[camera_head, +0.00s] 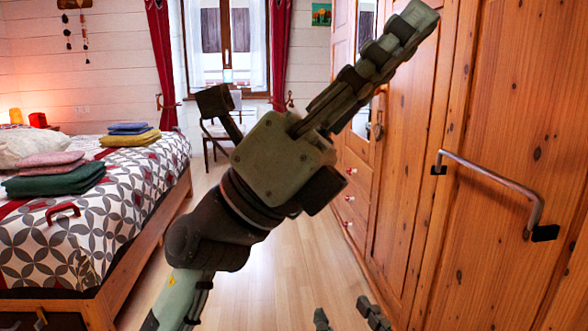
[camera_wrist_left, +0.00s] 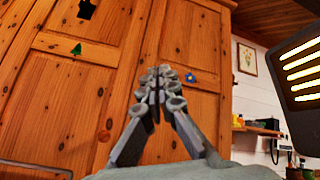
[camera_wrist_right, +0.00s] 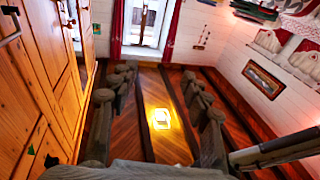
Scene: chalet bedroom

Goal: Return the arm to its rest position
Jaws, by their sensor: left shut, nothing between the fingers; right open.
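My left arm comes in from the lower left and crosses the middle of the head view. My left gripper (camera_head: 412,22) is raised at upper right in front of the wooden wardrobe (camera_head: 520,95). Its fingers lie together with nothing between them, as the left wrist view also shows (camera_wrist_left: 158,78). My right gripper (camera_head: 346,314) shows only by its fingertips at the bottom edge of the head view. In the right wrist view its two fingers (camera_wrist_right: 152,78) stand wide apart and empty. Most of my right arm is out of the head view.
A metal bar handle (camera_head: 490,178) sticks out from the wardrobe door at right. A bed (camera_head: 125,215) with folded clothes (camera_head: 55,180) fills the left. A chair (camera_head: 222,135) stands near the window. Bare wooden floor (camera_head: 270,280) lies between bed and wardrobe.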

